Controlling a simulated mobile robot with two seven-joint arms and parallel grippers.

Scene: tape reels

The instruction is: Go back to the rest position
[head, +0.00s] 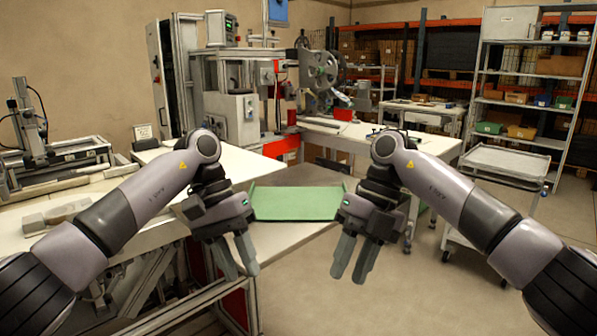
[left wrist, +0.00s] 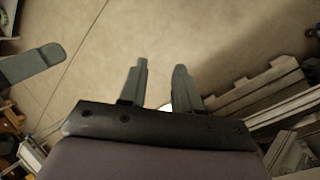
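My left gripper (head: 239,271) hangs pointing down in front of the table's edge, left of centre in the head view. Its fingers are apart with nothing between them. In the left wrist view the same gripper (left wrist: 161,82) shows two separate fingers over bare floor. My right gripper (head: 349,276) hangs pointing down right of centre, its fingers a little apart and empty. A finger of what seems to be my other gripper shows at the left edge of the left wrist view (left wrist: 35,66).
A green tray (head: 297,203) lies on a surface beyond and between the grippers. White worktables (head: 75,197) stand at the left. A machine with a reel (head: 320,70) stands behind. A wheeled cart (head: 508,163) and shelves (head: 535,80) are at the right. Floor at the lower right is clear.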

